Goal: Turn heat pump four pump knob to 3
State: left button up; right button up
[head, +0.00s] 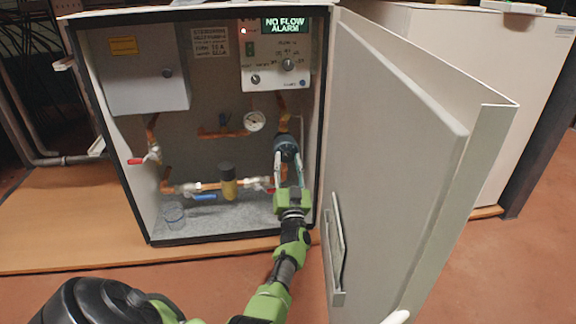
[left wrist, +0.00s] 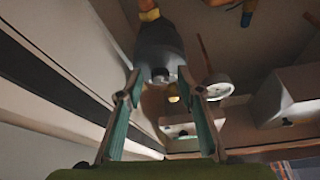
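The open heat pump cabinet (head: 215,222) stands ahead. Its dark pump (head: 287,143) sits on the copper pipe at the right inside. My left gripper (head: 288,162) is at the pump, its fingers spread to either side of it. In the left wrist view the dark pump body (left wrist: 160,42) shows beyond and between the spread fingertips of my left gripper (left wrist: 160,78). A small round grey part, maybe the pump knob (left wrist: 160,74), faces me. Its setting cannot be read, and contact with the fingers is unclear. My right gripper is out of view.
The open door (head: 395,140) stands close right of my left arm. A control panel (head: 275,62) reads "NO FLOW ALARM". Inside are a gauge (head: 254,121), a red-handled valve (head: 150,156), a blue-handled valve (head: 200,197) and a glass (head: 173,214).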

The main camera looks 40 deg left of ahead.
pick_arm(q)
grip_shut()
